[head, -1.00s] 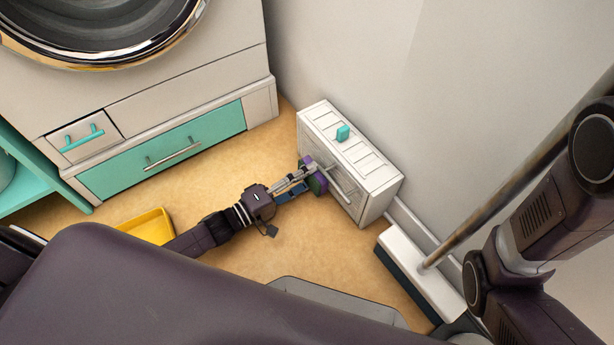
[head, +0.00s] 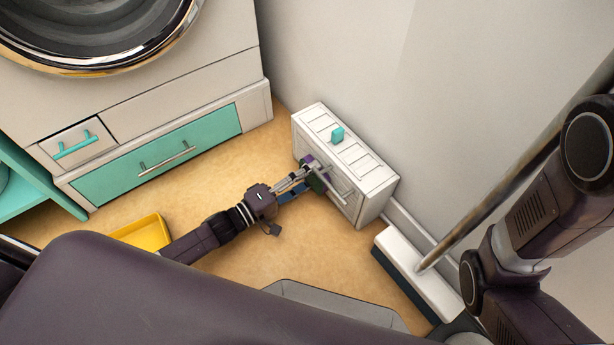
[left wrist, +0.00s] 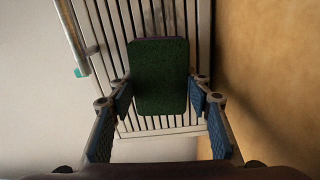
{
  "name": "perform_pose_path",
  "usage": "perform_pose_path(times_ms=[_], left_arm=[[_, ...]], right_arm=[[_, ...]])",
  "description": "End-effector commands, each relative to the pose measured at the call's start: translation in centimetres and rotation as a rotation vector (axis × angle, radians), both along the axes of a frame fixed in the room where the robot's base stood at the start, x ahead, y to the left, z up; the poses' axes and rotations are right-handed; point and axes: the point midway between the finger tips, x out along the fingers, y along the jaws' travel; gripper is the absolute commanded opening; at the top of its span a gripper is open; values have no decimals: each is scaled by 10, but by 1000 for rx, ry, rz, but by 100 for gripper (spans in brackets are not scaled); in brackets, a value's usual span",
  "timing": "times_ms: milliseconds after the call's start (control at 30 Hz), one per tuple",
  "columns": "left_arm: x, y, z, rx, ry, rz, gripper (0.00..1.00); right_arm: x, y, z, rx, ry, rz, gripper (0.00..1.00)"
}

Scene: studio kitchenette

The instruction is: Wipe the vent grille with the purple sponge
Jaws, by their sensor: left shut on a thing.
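The vent grille (left wrist: 202,60) is the slatted front of a white box-like unit (head: 378,182) standing on the floor against the wall. In the left wrist view its light slats run behind the sponge. My left gripper (head: 303,181) is shut on the purple sponge (head: 309,160), whose dark green face (left wrist: 159,77) fills the middle of the left wrist view. The sponge is at the grille's front, close against it; I cannot tell whether it is touching. The gripper's blue finger pads (left wrist: 162,105) flank the sponge. My right gripper is out of view.
A bar handle (left wrist: 76,35) crosses the unit's front near the sponge. A yellow tray (head: 145,232) lies left of my arm. Teal-fronted drawers (head: 160,155) are behind; floor between is clear.

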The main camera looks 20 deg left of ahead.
Motion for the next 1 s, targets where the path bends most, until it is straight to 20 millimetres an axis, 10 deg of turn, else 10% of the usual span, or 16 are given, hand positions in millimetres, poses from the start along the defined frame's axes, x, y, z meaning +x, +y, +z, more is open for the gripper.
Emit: perform_pose_path(times_ms=[1000], left_arm=[[-35, -45, 2, -3, 2, 0, 6]], right_arm=[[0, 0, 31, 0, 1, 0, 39]])
